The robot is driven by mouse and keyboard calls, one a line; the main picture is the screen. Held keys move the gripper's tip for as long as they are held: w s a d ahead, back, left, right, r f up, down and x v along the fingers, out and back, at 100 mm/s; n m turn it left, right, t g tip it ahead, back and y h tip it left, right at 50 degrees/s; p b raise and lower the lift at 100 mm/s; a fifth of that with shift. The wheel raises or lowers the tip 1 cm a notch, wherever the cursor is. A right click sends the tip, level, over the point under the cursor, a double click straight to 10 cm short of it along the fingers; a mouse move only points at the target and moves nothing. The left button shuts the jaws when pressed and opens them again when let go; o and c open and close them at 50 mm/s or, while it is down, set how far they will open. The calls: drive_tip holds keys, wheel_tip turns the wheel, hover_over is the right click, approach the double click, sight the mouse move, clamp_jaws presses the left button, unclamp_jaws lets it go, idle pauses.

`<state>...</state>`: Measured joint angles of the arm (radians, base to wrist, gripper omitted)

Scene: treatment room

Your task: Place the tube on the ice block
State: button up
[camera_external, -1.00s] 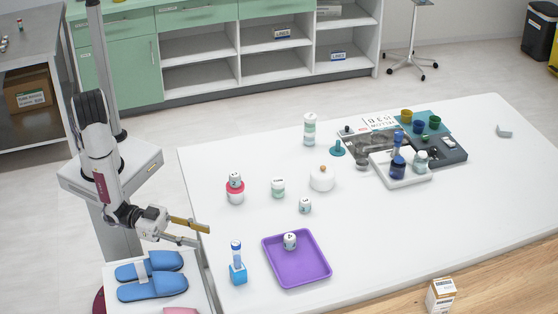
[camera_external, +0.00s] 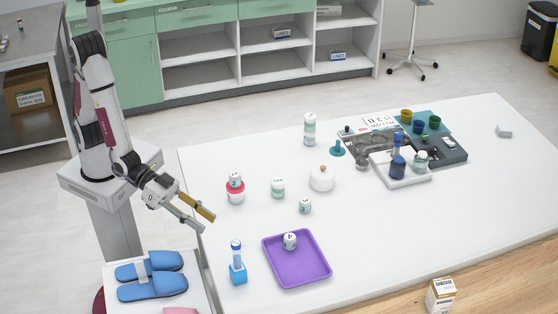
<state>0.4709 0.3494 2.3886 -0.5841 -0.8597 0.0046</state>
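A blue-capped tube (camera_external: 237,254) stands upright on a small bright-blue block (camera_external: 238,274), near the left front corner of the white table. The block looks like the ice block. The tube seems to touch the block, but I cannot tell whether it rests on it or sits in it.
A purple tray (camera_external: 273,270) holding a small white jar (camera_external: 290,241) lies right of the block. A jar on a red-and-white holder (camera_external: 235,195), other jars and a white round pot (camera_external: 321,180) stand farther back. Blue slippers (camera_external: 152,286) lie on a side stand.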

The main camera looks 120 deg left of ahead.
drive_tip(key=s+a+r+m+g+h, duration=0.2)
drive_tip(key=s+a+r+g, duration=0.25)
drive_tip(key=s+r, duration=0.55)
drive_tip(key=s+a+g, duration=0.1)
drive_tip(key=s+a, duration=0.2)
drive_tip(key=s, duration=0.4)
drive_tip(key=s+a+g+y, duration=0.1)
drive_tip(key=s+a, duration=0.3)
drive_tip(key=s, duration=0.4)
drive_tip(key=s+a+f+g+y, duration=0.1)
drive_tip(key=s+a, duration=0.3)
drive_tip(key=s, duration=0.3)
drive_tip(key=shift+s+m+g, duration=0.3)
drive_tip(key=shift+s+g, duration=0.05)
drive_tip(key=shift+f, duration=0.1)
